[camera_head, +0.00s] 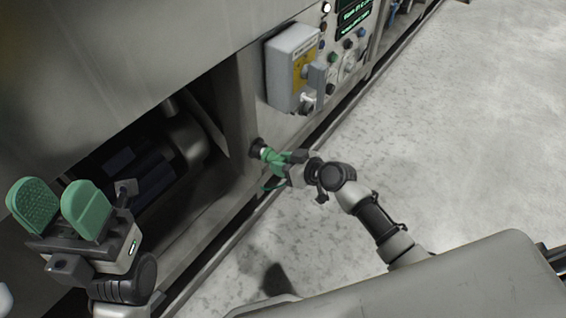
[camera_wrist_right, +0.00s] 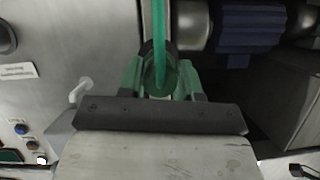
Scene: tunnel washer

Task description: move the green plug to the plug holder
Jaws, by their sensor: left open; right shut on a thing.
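My right gripper (camera_head: 277,158) is shut on the green plug at the lower side panel of the machine. In the right wrist view, the round green plug (camera_wrist_right: 158,76) sits between the two green finger pads, with a green strip running up from it. A round black fitting (camera_head: 257,147) is on the panel right at the gripper's tips; I cannot tell whether the plug is seated in it, or whether it is the plug holder. My left gripper (camera_head: 60,208) is open and empty at the far left, its green pads pointing up.
A grey switch box (camera_head: 292,66) with a yellow label juts out above my right gripper. Buttons and a display (camera_head: 355,17) are further along the panel. A dark recess with a motor (camera_head: 150,160) opens at left. The grey floor (camera_head: 480,120) at right is clear.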

